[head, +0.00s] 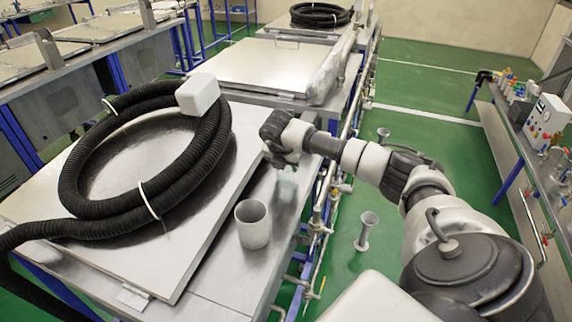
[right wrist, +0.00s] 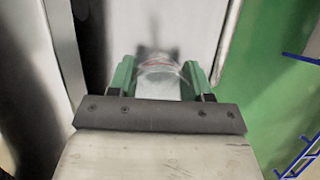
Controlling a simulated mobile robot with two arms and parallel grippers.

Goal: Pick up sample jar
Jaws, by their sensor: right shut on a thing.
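The sample jar (right wrist: 160,82) is a clear, see-through vessel between the two green fingers of my right gripper (right wrist: 165,78) in the right wrist view. The fingers touch it on both sides. In the head view my right gripper (head: 284,163) points down over the metal bench, beside the right edge of the lid. The jar (head: 287,186) shows there only faintly below the fingers; I cannot tell whether its base touches the bench. My left gripper is not in view.
A grey cup (head: 252,226) stands on the bench (head: 215,283) near my right gripper. A black coiled hose (head: 75,185) lies on the large lid (head: 240,128) to the left. Pipes (head: 318,215) run along the bench's right edge. The green floor beyond is mostly open.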

